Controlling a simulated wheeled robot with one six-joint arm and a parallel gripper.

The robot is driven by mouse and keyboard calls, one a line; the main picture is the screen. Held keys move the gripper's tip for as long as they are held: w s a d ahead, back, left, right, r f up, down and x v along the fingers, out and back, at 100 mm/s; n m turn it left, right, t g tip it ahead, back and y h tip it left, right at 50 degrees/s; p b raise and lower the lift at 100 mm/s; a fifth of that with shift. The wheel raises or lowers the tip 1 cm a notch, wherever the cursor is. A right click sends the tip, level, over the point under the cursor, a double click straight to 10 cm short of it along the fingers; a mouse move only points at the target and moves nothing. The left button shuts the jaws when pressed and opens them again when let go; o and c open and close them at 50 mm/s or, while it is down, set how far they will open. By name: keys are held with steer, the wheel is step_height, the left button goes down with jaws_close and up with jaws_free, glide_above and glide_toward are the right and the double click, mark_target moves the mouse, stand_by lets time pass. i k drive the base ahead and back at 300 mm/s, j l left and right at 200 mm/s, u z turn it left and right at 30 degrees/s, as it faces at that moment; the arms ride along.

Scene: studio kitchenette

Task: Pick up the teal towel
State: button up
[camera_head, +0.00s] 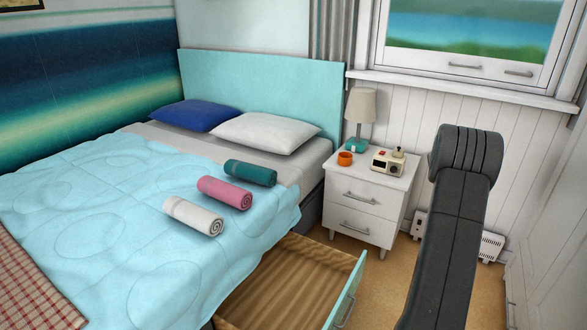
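The teal towel (250,172) is rolled up and lies on the light blue quilt (120,180) of the bed, near its right edge. It is the farthest back of three rolled towels, below the white pillow. A pink rolled towel (225,193) lies just in front of it, and a white rolled towel (193,216) lies in front of that. My gripper is not in view. A dark grey link of my arm rises at the right of the picture, well apart from the towels.
An open, empty drawer (345,298) juts out from under the bed. A white nightstand (370,190) bears a lamp (360,108), an orange mug (345,158) and a small cream device (387,161). A white heater (491,246) stands by the wall. Some floor (385,270) is clear.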

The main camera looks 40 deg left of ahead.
mark_target(258, 174)
steer(key=i+l+u, duration=0.15)
steer(key=i, duration=0.3)
steer(key=i+l+u, duration=0.15)
steer(key=i, duration=0.3)
steer(key=i+l+u, duration=0.1)
steer(key=i+l, duration=0.2)
steer(key=i+u, duration=0.2)
steer(key=u, duration=0.25)
steer(key=i+l+u, duration=0.15)
steer(key=u, duration=0.35)
steer(key=i+l+u, duration=0.25)
steer(key=u, duration=0.2)
steer(key=i+l+u, duration=0.1)
steer(key=l+u, duration=0.15)
steer(key=u, duration=0.25)
steer(key=i+l+u, duration=0.15)
steer(key=l+u, duration=0.15)
steer(key=u, duration=0.15)
steer(key=i+l+u, duration=0.1)
steer(key=l+u, duration=0.35)
steer(key=j, duration=0.1)
